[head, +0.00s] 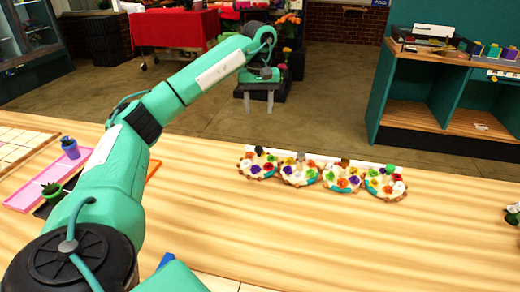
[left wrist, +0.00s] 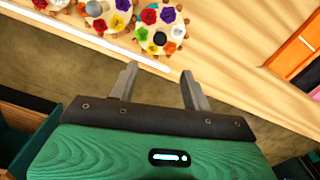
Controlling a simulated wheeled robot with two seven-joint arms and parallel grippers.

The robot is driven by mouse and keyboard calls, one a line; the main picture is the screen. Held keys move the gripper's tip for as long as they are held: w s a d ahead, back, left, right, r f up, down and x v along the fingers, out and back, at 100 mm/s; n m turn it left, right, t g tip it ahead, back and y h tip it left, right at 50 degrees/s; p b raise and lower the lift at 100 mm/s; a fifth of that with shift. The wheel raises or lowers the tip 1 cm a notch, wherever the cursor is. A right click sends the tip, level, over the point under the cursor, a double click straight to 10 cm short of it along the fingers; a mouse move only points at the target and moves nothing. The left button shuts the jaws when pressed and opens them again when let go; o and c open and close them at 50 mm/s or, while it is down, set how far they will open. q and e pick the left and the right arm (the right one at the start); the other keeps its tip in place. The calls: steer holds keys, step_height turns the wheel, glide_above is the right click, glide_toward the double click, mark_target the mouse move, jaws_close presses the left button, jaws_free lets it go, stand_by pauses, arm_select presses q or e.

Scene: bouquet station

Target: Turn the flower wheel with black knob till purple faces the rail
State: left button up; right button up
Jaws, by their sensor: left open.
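The flower wheel with the black knob (head: 257,165) is the leftmost in the row of wheels on the table. In the left wrist view this wheel (left wrist: 160,28) is the rightmost, its black knob (left wrist: 160,38) on the rail side. The white rail (head: 322,160) runs behind the wheels. My left gripper (head: 259,104) is open and empty, beyond the table's far edge and apart from the wheel. My right gripper is not in view.
Other flower wheels with grey (head: 301,157), brown (head: 345,163) and green (head: 390,168) knobs stand close beside it. A pink tray (head: 25,196) and potted plants (head: 70,147) are on the table's left. The table front is clear.

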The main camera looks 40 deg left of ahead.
mark_target(259, 148)
arm_select(q)
step_height(259, 148, down, 14)
steer(key=shift+f+p, duration=0.1)
steer(key=shift+p, duration=0.45)
steer(key=c, duration=1)
